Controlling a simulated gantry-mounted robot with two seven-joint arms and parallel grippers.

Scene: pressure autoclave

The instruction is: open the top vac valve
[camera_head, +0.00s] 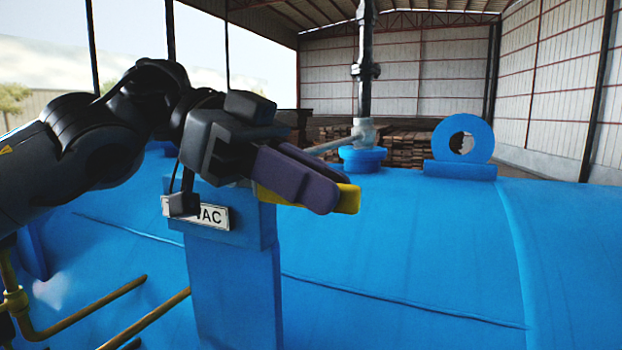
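A white sign (218,217) on a blue post (235,290) reads "VAC", with its left part covered by a small grey piece. A yellow bar (347,200), which looks like a valve handle, shows along and below my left gripper's fingers; most of it and the valve body are hidden. My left gripper (325,186) is in front of the post's top, its purple fingers pointing right alongside the yellow bar. The fingers overlap in this view, so I cannot tell whether they grip the bar. My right gripper is not in view.
The large blue vessel (420,250) fills the foreground. On it stand a blue lifting ring (480,135) and a blue port (362,158) with a vertical dark pipe (365,70). Yellow pipes (85,308) run at lower left. Space right of the gripper is open.

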